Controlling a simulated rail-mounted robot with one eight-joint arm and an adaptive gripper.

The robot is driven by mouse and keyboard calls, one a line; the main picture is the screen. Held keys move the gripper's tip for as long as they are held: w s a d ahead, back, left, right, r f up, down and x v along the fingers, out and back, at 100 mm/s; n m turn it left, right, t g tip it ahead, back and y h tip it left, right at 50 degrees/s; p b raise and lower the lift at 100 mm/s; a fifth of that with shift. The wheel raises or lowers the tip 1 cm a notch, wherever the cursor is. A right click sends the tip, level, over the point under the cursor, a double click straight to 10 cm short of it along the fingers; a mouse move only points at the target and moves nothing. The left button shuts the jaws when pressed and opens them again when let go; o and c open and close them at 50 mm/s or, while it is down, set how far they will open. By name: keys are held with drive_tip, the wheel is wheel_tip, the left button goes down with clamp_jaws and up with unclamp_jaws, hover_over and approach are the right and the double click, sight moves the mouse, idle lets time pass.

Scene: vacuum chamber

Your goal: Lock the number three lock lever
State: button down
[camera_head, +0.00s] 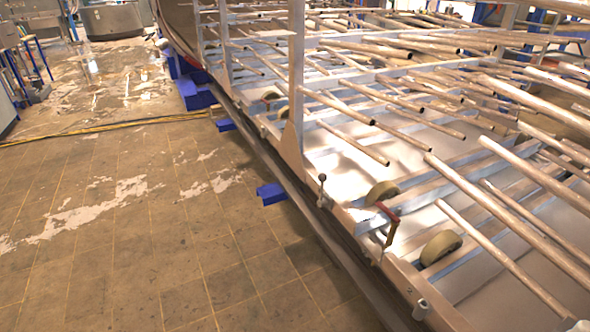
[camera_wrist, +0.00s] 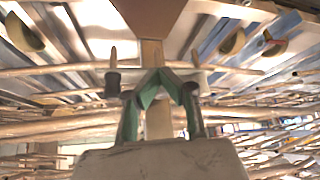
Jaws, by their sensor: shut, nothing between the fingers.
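In the head view, a lever with a dark ball knob (camera_head: 322,179) stands upright on the chamber's edge rail. A red-handled lever (camera_head: 388,215) sits further along the same rail, beside a round roller. No number shows on either lever, so I cannot tell which is number three. My gripper (camera_wrist: 163,76) shows only in the wrist view. Its green-lined fingers lean together and are shut, with nothing between them. A post-like metal part (camera_wrist: 153,52) stands behind the fingertips. A small upright pin with a dark base (camera_wrist: 113,72) shows left of them; whether it is a lever is unclear.
Many long rods (camera_head: 490,225) project over the chamber frame on the right. A vertical post (camera_head: 296,75) rises from the rail. Blue blocks (camera_head: 271,194) stick out at floor level.

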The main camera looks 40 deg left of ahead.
drive_tip(key=shift+d, duration=0.1)
drive_tip(key=a+r+n+g+y+b, duration=0.25)
drive_tip(key=a+n+g+b, duration=0.35)
drive_tip(key=a+n, duration=1.1)
drive_tip(key=w+a+r+m+y+p, duration=0.15)
drive_tip(key=w+a+r, duration=0.25)
drive_tip(key=w+a, duration=0.55)
drive_tip(key=w+a+r+p, duration=0.2)
drive_tip(key=w+a+r, duration=0.3)
drive_tip(key=a, duration=0.8)
drive_tip(key=w+a+f+m+p, duration=0.1)
drive_tip(key=w+a, duration=0.3)
drive_tip(key=a, duration=0.4)
drive_tip(key=w+a+f+p, duration=0.1)
drive_tip(key=w+a+p, duration=0.1)
drive_tip(key=w+a, duration=0.5)
drive_tip(key=w+a+f+m+p, duration=0.1)
drive_tip(key=w+a+f, duration=0.1)
drive_tip(key=a+f, duration=0.3)
drive_tip(key=w+a+f+m+t+y+p, duration=0.1)
drive_tip(key=w+a+f, duration=0.2)
drive_tip(key=a, duration=1)
wheel_tip(320, 180, down, 3)
drive_tip(key=shift+w+a+r, duration=0.1)
drive_tip(key=shift+w+a, duration=0.05)
drive_tip(key=shift+w, duration=0.15)
drive_tip(key=shift+m, duration=0.25)
